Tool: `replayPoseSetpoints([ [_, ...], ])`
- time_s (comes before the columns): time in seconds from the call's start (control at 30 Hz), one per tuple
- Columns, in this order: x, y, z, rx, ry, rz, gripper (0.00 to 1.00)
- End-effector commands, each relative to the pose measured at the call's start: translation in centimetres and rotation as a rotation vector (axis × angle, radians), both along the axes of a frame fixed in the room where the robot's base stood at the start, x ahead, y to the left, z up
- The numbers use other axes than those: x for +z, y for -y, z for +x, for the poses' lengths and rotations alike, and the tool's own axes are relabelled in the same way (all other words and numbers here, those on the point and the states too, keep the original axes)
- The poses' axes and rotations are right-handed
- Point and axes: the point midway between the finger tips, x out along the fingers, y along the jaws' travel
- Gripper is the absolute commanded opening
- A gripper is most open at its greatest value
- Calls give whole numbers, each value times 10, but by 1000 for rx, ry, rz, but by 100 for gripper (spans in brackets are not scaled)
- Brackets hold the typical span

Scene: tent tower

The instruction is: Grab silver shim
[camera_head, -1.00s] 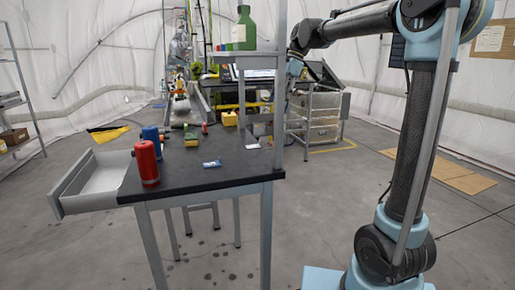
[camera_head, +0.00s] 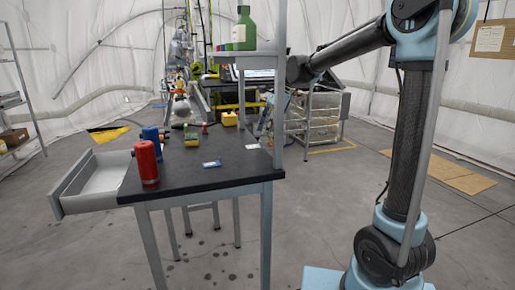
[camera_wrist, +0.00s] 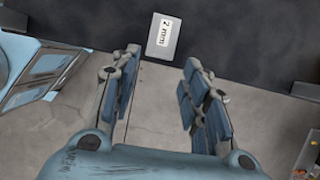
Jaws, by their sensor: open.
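The silver shim (camera_wrist: 164,36) is a small flat grey plate with a white label reading "2 mm". It lies on the dark tabletop (camera_wrist: 230,30) close to its edge in the wrist view. In the head view the shim (camera_head: 252,146) is a small pale patch near the table's right edge, by the upright post. My gripper (camera_wrist: 162,58) is open and empty, its two blue-padded fingers apart. In the wrist view the shim shows just beyond the fingertips, between their lines. In the head view my gripper is partly hidden behind the post.
The table also bears a red bottle (camera_head: 147,164), a blue bottle (camera_head: 151,139), a blue-labelled piece (camera_head: 211,163) and a yellow block (camera_head: 229,119). A grey post (camera_head: 280,80) rises at its right edge, holding a shelf with a green bottle (camera_head: 244,29). An open drawer (camera_head: 88,183) juts out left.

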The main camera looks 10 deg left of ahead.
Motion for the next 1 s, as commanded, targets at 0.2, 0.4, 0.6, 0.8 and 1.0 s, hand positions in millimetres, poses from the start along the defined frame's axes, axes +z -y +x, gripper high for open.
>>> replayPoseSetpoints([
  [0.2, -28, -11, -5, 1, 0, 0, 42],
  [0.4, -42, -16, -8, 1, 1, 1, 42],
  [0.6, -43, -16, -8, 0, 0, 0, 42],
  [0.8, -43, -16, -8, 0, 0, 0, 8],
  [1.0, -43, -16, -8, 0, 0, 0, 5],
])
